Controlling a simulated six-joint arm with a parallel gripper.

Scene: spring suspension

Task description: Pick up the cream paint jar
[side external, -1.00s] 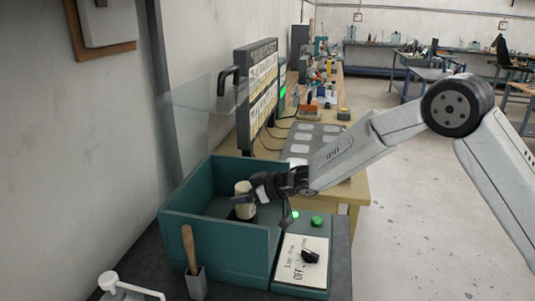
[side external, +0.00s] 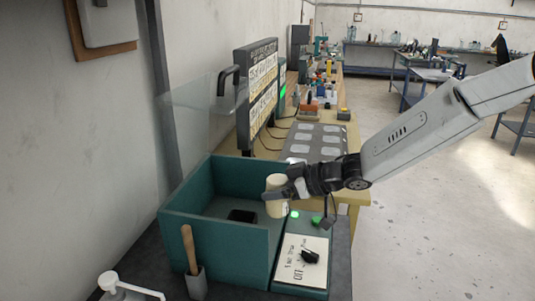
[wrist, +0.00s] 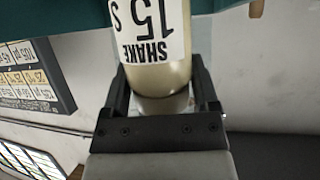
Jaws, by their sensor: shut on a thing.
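The cream paint jar (side external: 277,195) is held upright by my gripper (side external: 287,194) at the right side of the teal box (side external: 215,245) in the side view. My gripper is shut on the jar, and the jar is lifted above the box floor. In the wrist view the jar (wrist: 150,75) stands between the two fingers of my gripper (wrist: 163,95). Its white label reads "SHAKE 15 S". A black holder (side external: 242,215) on the box floor is empty.
A control panel (side external: 300,262) with a black knob and green lights adjoins the box on the right. A clear shield (side external: 205,105) stands behind the box. A wooden-handled tool (side external: 190,250) stands in a cup at the front. A grey mat (side external: 315,143) lies on the bench beyond.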

